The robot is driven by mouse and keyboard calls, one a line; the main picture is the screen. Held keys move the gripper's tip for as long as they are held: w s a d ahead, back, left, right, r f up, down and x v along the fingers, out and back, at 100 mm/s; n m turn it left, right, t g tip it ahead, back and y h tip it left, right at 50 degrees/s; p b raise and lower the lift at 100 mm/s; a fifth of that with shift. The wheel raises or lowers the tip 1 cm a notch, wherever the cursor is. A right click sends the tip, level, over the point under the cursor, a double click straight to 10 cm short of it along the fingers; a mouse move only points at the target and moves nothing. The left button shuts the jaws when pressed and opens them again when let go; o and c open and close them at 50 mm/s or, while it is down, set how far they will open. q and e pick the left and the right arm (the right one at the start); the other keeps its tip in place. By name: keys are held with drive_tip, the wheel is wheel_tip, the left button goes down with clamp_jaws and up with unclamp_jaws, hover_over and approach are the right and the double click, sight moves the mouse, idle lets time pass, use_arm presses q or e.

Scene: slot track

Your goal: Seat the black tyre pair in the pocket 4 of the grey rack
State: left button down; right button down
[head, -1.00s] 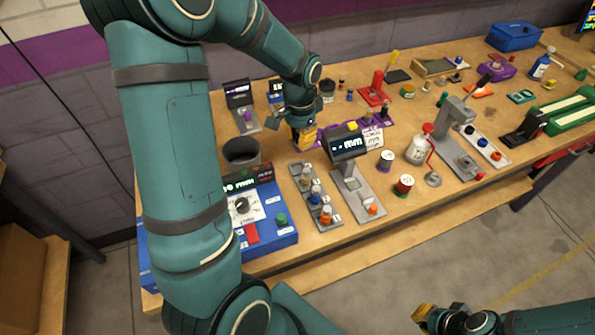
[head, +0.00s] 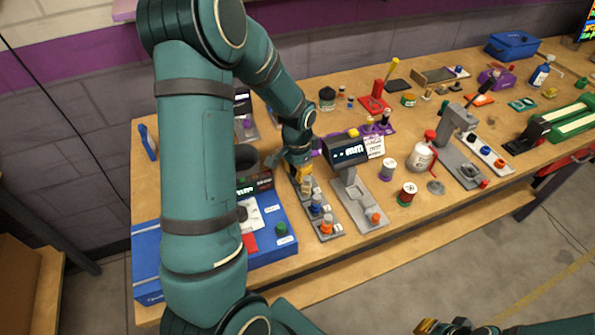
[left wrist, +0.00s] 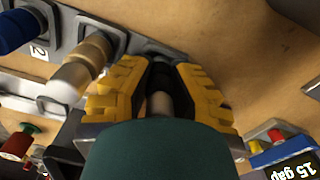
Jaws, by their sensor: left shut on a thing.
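The grey rack (head: 338,224) stands between the blue console and the grey gauge stand. An orange pair (head: 326,225) and a blue pair (head: 315,210) sit at its near end. A tan-and-white pair (left wrist: 80,65) sits in the pocket nearest my gripper. My left gripper (head: 304,186) is over the rack's far end, pointing down. In the left wrist view its yellow fingers are shut on the black tyre pair (left wrist: 160,74), above the rack's end (left wrist: 108,28). Whether the pair touches the pocket is hidden. My right gripper (head: 430,326) is low at the bottom edge, partly cut off.
The gauge stand (head: 362,212) with its dark display is close right of the rack. The blue console (head: 272,252) is close left. A white-topped spool (head: 387,168), red-and-green spool (head: 407,193) and white bottle (head: 421,157) stand further right.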

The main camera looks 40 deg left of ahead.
use_arm(q)
drive_tip(key=shift+f, duration=0.15)
drive_tip(key=c, duration=1)
unclamp_jaws()
drive_tip(key=shift+o, duration=0.2)
wheel_tip(320, 180, up, 11)
drive_tip(key=shift+r+p, duration=0.1)
drive_tip(key=shift+p, duration=1.15)
drive_tip(key=shift+r, duration=0.6)
